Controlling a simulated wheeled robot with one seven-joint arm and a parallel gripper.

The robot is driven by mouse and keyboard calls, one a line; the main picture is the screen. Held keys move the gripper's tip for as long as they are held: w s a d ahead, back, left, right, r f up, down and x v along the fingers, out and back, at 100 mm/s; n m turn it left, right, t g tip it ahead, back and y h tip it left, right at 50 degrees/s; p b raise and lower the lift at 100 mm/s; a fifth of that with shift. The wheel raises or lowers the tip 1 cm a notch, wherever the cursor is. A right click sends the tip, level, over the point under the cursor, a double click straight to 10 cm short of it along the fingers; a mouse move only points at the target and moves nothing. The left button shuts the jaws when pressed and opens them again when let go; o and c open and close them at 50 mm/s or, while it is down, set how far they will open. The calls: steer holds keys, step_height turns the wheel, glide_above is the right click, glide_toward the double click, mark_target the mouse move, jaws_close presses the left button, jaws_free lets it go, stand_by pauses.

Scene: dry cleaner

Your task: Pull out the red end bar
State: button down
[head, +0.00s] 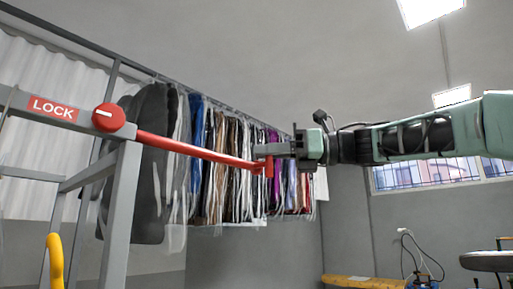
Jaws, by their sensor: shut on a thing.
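The red end bar (190,149) runs from a round red knob (108,117) on a grey metal frame, sloping slightly down to the right. Its far end has a short red piece (268,165) hanging down. My gripper (262,152) comes in from the right and is shut on the bar near this far end. The fingertips and the exact contact are small and partly hidden by the bar. A red "LOCK" label (53,109) is on the frame's rail left of the knob.
The grey frame (121,215) stands at the left, with a yellow curved handle (55,262) low in front. Hanging garments (230,165) line a rail behind the bar. An ironing board (488,261) is at the lower right. The space below the bar's far end looks clear.

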steer(key=shift+w+d, duration=0.1)
steer(key=c, duration=1.5)
jaws_free()
steer(key=shift+s+d+b, duration=0.35)
steer(key=shift+d+b, duration=0.75)
steer(key=shift+d, duration=1.8)
steer(key=shift+s+d+b, duration=0.35)
steer(key=shift+d+b, duration=0.8)
steer(key=shift+d, duration=1.7)
steer(key=shift+s+d+b, duration=0.35)
steer(key=shift+d+b, duration=0.75)
steer(key=shift+d, duration=1.8)
